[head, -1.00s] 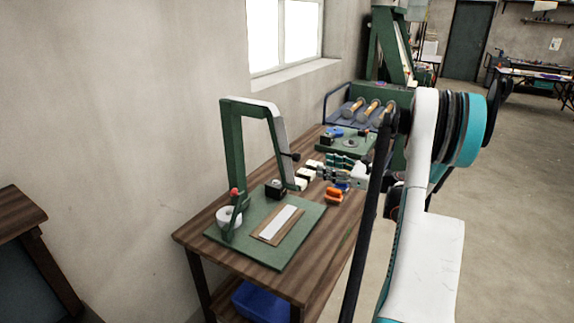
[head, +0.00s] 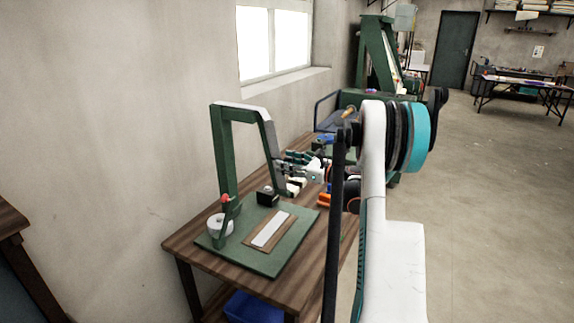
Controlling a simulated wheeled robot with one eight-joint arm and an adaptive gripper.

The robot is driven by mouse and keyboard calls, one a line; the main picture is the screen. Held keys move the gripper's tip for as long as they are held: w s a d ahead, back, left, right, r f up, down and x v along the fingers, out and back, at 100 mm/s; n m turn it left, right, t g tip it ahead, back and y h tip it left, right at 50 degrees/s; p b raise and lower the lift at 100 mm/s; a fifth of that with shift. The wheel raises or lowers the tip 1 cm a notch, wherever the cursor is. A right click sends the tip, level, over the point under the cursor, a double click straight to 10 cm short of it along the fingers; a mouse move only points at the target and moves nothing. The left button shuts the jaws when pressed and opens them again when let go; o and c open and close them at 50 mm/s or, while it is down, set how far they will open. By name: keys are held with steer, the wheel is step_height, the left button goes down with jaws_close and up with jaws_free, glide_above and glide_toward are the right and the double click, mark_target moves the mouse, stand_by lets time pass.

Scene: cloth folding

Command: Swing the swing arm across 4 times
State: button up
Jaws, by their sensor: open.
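The green swing arm (head: 222,150) is an arch that rises from a post on a green base plate (head: 262,262) and hangs down on its right side. A red knob and a white round cup (head: 218,224) are at the foot of the post. My gripper (head: 288,172) is open, its fingers pointing left at the hanging right end of the swing arm. The fingers are close beside or overlap that end; I cannot tell whether they touch it. A wooden strip with a white inlay (head: 270,230) and a small black block (head: 267,196) are on the plate.
The wooden table (head: 195,252) stands by the wall under a window. Open floor lies to the right.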

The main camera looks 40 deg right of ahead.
steer(key=shift+w, duration=0.3)
jaws_close()
